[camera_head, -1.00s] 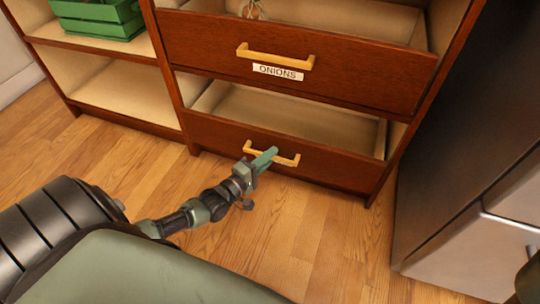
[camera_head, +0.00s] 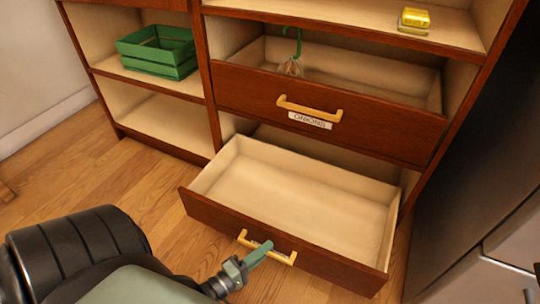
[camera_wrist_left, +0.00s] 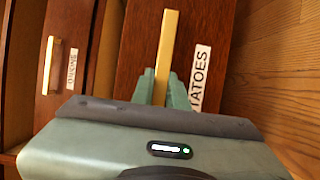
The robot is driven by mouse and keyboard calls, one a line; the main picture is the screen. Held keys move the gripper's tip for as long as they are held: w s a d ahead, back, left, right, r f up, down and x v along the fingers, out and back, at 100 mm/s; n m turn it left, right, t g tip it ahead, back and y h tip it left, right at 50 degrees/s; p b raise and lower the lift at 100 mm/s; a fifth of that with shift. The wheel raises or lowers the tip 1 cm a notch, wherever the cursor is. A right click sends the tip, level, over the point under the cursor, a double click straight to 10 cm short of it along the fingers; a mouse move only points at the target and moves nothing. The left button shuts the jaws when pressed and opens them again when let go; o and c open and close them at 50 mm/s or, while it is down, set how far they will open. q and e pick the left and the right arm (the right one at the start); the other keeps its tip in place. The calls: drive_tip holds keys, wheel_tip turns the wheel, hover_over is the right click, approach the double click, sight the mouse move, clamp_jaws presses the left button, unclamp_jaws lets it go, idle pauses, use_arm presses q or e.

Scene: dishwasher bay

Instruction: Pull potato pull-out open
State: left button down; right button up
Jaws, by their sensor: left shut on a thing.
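The potato pull-out (camera_head: 330,262) is the lowest drawer of the brown wooden cabinet. It stands well out from the cabinet, and its pale inside is empty. My left gripper (camera_head: 258,252) is shut on its yellow bar handle (camera_head: 283,256). In the left wrist view the green fingers (camera_wrist_left: 160,90) are on both sides of the handle (camera_wrist_left: 166,45), beside a white label (camera_wrist_left: 201,70) reading "...TATOES". In the head view the gripper mostly covers that label. My right gripper is not in view.
The onions drawer (camera_head: 350,115) above is partly out, with a net-like item (camera_head: 291,67) inside. A green crate (camera_head: 157,52) sits on the left shelf and a yellow box (camera_head: 413,20) on the top shelf. A dark appliance (camera_head: 470,170) stands close on the right. Wooden floor lies at left.

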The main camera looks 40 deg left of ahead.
use_arm(q)
drive_tip(key=shift+s+d, duration=0.1)
drive_tip(key=shift+s, duration=0.15)
drive_tip(key=c, duration=1.4)
unclamp_jaws()
